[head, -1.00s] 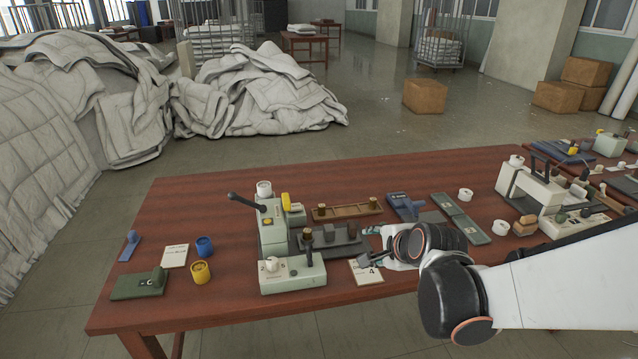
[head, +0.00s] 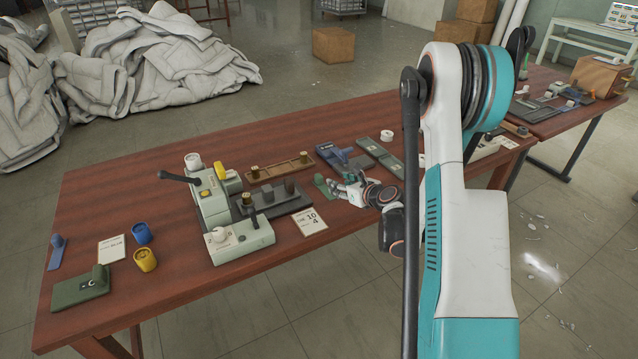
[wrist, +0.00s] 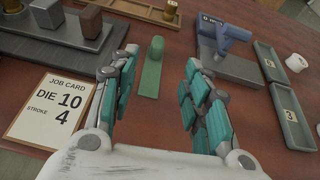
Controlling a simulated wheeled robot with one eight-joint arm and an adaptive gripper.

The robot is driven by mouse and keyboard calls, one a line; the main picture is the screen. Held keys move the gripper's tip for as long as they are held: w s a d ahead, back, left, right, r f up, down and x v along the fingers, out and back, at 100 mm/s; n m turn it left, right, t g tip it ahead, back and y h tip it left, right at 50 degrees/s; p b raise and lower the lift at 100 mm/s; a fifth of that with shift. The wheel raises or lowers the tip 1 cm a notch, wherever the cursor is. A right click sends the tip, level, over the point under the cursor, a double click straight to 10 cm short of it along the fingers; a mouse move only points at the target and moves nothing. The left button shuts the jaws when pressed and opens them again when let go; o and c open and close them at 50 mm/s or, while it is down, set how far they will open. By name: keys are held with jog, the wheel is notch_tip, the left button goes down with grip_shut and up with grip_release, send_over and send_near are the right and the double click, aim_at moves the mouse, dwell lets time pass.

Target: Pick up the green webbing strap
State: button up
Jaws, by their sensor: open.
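The green webbing strap (wrist: 151,80) lies on the table as a short flat strip with a raised, rounded far end. It also shows in the head view (head: 322,183), just left of my gripper (head: 345,187). In the wrist view my gripper (wrist: 159,62) is open, with one finger on each side of the strap and nothing held.
A job card (wrist: 50,108) lies left of my gripper. A dark block fixture (wrist: 75,28) stands beyond it. A blue tool on a grey base (wrist: 230,55) and grey trays (wrist: 285,108) are at the right. A pale press (head: 215,205) stands further left.

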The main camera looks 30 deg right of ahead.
aim_at(321, 178)
jog(key=shift+w+d+f, duration=0.15)
jog(key=b+x, duration=0.1)
jog(key=x, duration=0.7)
jog(key=shift+f, duration=0.15)
jog(key=shift+a+b+x, duration=0.1)
jog(key=shift+b+x, duration=0.55)
jog(key=shift+x, duration=0.75)
jog(key=shift+a+b+x, duration=0.15)
jog(key=shift+b+x, duration=0.5)
jog(key=shift+x, duration=0.7)
jog(key=c, duration=0.8)
